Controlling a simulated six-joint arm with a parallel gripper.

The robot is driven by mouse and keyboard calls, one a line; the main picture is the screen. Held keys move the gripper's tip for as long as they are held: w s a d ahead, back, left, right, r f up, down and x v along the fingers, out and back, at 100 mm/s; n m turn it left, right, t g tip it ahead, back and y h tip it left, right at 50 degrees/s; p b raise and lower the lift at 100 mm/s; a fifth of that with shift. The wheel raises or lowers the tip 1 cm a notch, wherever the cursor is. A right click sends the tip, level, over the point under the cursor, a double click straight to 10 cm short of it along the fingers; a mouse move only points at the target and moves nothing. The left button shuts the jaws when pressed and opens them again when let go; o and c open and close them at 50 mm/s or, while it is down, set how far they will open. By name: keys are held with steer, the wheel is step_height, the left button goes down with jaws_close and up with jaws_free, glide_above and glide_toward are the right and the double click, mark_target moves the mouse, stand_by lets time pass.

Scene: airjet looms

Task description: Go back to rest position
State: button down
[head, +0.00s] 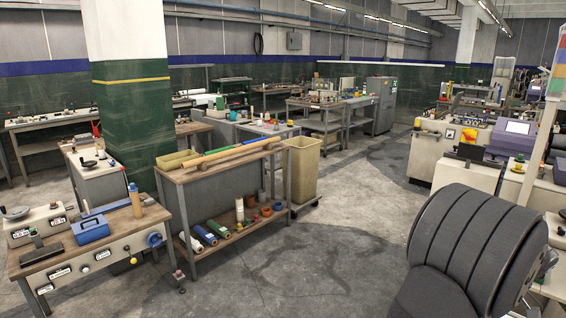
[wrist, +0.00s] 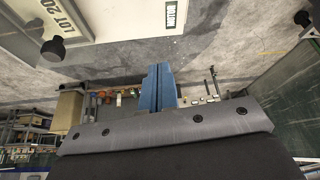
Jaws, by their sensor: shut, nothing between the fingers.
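My gripper (wrist: 157,70) shows in the wrist view as two blue fingers side by side, closed together with nothing visible between them. The fingertips stand in front of grey floor and touch nothing that I can see. I cannot make out the gripper in the head view.
A pale panel marked LOT 20 (wrist: 85,18) is close at the upper left of the wrist view.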

steer(key=s+d+r+t+y, duration=0.2)
steer(key=s+d+r, duration=0.5)
steer(key=s+d, duration=0.4)
steer(key=w+a+f+g+h, duration=0.3)
steer(key=w+a+f, duration=0.2)
steer(key=w+a, duration=0.3)
steer(key=w+a+f+g+h, duration=0.2)
steer(key=w+a+f, duration=0.3)
steer(key=w+a, duration=0.35)
step_height(320, 180, up, 7)
steer(key=a, duration=0.1)
steer(key=shift+w+f, duration=0.2)
steer(key=shift+w, duration=0.15)
